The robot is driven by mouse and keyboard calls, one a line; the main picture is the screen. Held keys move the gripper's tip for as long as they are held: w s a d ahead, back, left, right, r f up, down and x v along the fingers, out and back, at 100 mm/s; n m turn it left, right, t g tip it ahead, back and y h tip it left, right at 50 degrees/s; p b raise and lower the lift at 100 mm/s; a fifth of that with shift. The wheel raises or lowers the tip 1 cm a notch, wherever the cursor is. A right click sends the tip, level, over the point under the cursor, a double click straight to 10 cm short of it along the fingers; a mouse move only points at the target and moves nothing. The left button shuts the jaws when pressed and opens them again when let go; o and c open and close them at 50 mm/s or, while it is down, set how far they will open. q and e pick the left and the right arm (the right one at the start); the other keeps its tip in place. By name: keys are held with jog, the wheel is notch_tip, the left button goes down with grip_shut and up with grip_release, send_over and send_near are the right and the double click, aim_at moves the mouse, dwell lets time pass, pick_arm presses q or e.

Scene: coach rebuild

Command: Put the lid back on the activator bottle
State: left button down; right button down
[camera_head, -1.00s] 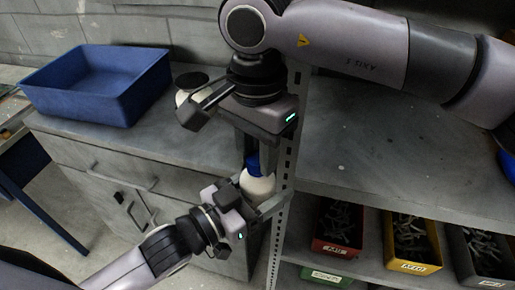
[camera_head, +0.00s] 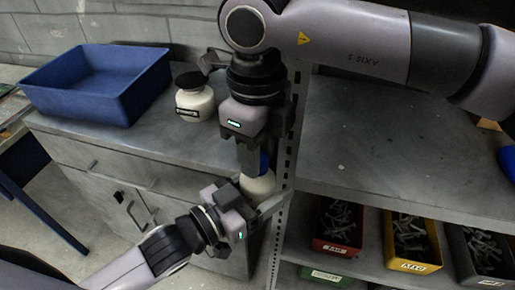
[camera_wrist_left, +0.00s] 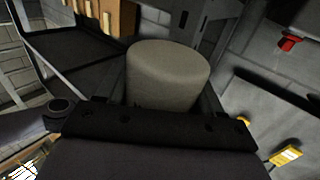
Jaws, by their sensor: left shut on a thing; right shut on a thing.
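My left gripper (camera_head: 262,200) is shut around the bottle's body from the lower left. In the left wrist view the bottle (camera_wrist_left: 168,75) shows as a pale cylinder between the fingers, with no lid visible. My right gripper (camera_head: 253,158) points down from above and is shut on the blue lid, partly hiding it. The lid appears to touch the bottle top; I cannot tell whether it is fully seated.
A white jar with a black top (camera_head: 195,101) stands on the counter (camera_head: 150,142) behind the grippers. A blue bin (camera_head: 98,92) is at the back left. The perforated post (camera_head: 287,175) is close on the right. Red (camera_head: 338,225) and yellow (camera_head: 411,240) bolt bins sit on the lower shelf.

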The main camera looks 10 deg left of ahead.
jog(key=shift+m, duration=0.7)
jog(key=c, duration=0.7)
grip_release()
jog(key=shift+r, duration=0.15)
notch_tip(320, 180, up, 12)
